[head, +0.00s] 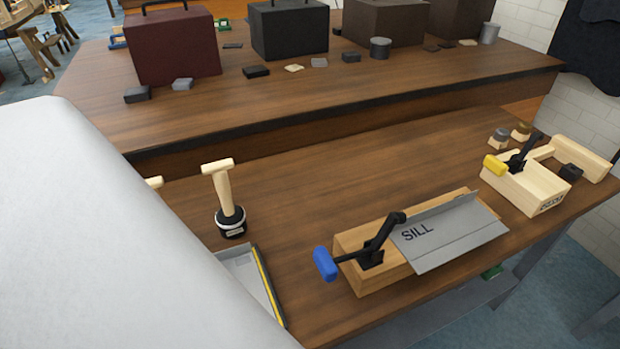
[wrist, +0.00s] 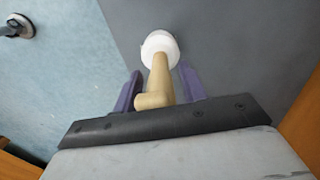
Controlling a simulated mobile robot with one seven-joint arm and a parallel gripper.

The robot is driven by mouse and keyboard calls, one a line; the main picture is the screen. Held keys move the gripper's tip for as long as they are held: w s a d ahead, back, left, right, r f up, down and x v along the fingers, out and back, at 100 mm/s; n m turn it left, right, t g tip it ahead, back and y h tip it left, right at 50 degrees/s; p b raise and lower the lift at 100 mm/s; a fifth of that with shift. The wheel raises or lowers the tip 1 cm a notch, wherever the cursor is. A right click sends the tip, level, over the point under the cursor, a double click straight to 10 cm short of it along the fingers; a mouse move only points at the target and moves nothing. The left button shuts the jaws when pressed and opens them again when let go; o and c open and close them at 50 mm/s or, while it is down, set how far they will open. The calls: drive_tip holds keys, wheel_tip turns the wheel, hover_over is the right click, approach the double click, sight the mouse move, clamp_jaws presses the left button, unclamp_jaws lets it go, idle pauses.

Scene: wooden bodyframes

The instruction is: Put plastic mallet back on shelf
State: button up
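In the wrist view, a mallet with a white round head (wrist: 159,48) and a pale wooden handle (wrist: 158,80) is over or on a flat grey surface (wrist: 225,45); I cannot tell whether it touches it. The handle, with a crosswise end nearest me, lies between the two purple fingers of my gripper (wrist: 160,88). The fingers are apart, with a gap visible on each side of the handle. The head view does not show my gripper or this mallet.
In the head view, a black-headed mallet (head: 218,195) stands on the wooden bench (head: 290,190). A clamp fixture with a "SILL" plate (head: 450,235) and a yellow-handled clamp block (head: 525,182) are to the right. A grey lower shelf (head: 445,322) shows under the bench. Blue floor (wrist: 65,75) lies left.

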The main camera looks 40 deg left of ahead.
wheel_tip(320, 180, up, 8)
idle(0.7)
idle(1.4)
